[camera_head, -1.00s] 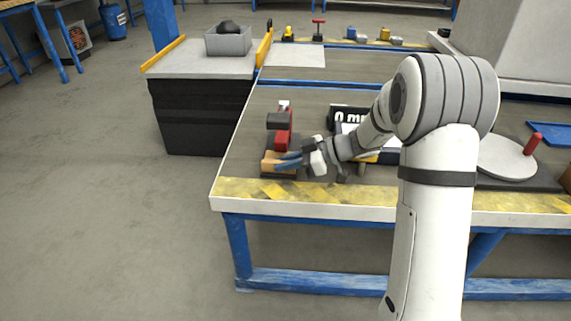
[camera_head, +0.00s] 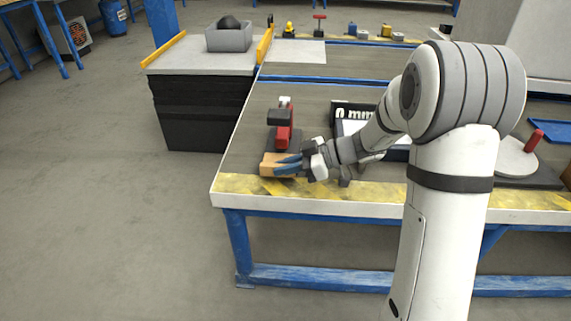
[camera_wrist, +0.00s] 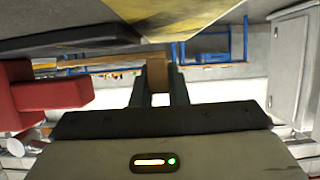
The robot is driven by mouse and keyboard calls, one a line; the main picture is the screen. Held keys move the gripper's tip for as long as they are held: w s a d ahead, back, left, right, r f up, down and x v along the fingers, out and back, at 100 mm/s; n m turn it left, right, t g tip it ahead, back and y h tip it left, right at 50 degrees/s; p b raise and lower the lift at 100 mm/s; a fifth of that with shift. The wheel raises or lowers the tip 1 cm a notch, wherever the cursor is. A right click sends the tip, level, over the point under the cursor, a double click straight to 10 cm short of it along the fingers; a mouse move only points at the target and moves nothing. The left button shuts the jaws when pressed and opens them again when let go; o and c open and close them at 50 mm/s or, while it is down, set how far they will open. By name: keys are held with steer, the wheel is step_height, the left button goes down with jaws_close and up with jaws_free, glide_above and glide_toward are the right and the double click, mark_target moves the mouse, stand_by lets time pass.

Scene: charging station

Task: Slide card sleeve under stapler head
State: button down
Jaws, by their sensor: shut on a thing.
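The card sleeve (camera_head: 268,167) is a tan, flat-sided piece near the front left of the workbench. My gripper (camera_head: 288,165) is shut on it, its bluish fingers reaching leftward; in the wrist view the tan piece (camera_wrist: 157,76) shows between the two dark fingers. The stapler (camera_head: 283,132), red and dark with a light top, stands just behind the sleeve. In the wrist view its red body (camera_wrist: 50,95) is at the left edge. The sleeve is in front of the stapler, and I cannot tell whether they touch.
A grey round plate with a red handle (camera_head: 535,141) is further right. The yellow-striped front edge (camera_head: 340,190) of the bench is close to my gripper. A grey bin (camera_head: 228,40) sits on the side stand.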

steer(key=shift+s+a+r, duration=0.1)
steer(key=shift+s+r, duration=0.05)
steer(key=shift+s, duration=0.55)
steer(key=shift+s+r, duration=0.15)
steer(key=shift+s, duration=0.5)
steer(key=shift+w+f, duration=0.25)
steer(key=shift+w, duration=0.8)
steer(key=shift+w+f, duration=0.2)
steer(key=shift+w, duration=0.9)
steer(key=shift+w+f, duration=0.25)
steer(key=shift+w, duration=0.8)
stand_by(0.6)
steer(key=c, duration=1.3)
jaws_free()
steer(key=shift+c, duration=0.2)
steer(key=shift+d, duration=0.25)
steer(key=p+v, duration=0.2)
steer(key=v, duration=0.5)
steer(key=shift+d+r+p, duration=0.2)
steer(key=shift+d+p, duration=0.15)
steer(key=shift+c, duration=0.2)
